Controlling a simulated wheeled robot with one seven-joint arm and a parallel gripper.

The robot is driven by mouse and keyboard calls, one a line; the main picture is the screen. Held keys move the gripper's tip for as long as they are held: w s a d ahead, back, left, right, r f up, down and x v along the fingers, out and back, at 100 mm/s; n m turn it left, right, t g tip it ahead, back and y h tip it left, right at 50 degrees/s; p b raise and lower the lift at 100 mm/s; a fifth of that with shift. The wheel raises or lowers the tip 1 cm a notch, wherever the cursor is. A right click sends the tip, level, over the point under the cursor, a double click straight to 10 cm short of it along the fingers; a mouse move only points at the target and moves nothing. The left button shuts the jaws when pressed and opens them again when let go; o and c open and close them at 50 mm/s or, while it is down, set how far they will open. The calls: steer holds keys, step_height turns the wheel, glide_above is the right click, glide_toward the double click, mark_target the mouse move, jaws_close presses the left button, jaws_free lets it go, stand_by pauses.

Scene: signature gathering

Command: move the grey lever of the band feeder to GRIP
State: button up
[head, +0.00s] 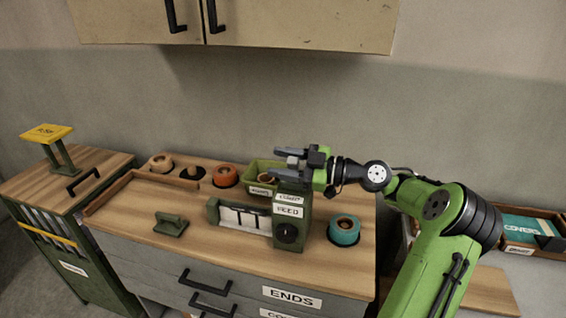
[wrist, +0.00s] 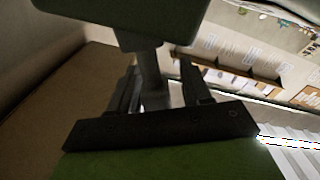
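The band feeder (head: 292,205) is a green box on the wooden counter, with white labels, one reading FEED, and a black knob on its front. My gripper (head: 285,163) is above the feeder, its fingers pointing left and apart. In the wrist view a grey post (wrist: 151,75), which looks like the lever, stands between the two dark fingers of my gripper (wrist: 160,78). A gap shows at the right finger; contact at the left finger is unclear. A dark green block (wrist: 125,15) shows at the post's far end. The lever's setting and a GRIP mark are not readable.
A teal roll (head: 344,230) stands right of the feeder. A green bin (head: 262,188), an orange roll (head: 226,175) and tan rolls (head: 160,162) are at the back. A small green handled block (head: 171,223) lies left. Cabinets (head: 240,22) hang above.

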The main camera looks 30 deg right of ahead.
steer(key=shift+d, duration=0.1)
steer(key=p+v, duration=0.3)
steer(key=v, duration=1.2)
steer(key=shift+s+d, duration=0.2)
steer(key=shift+s, duration=0.1)
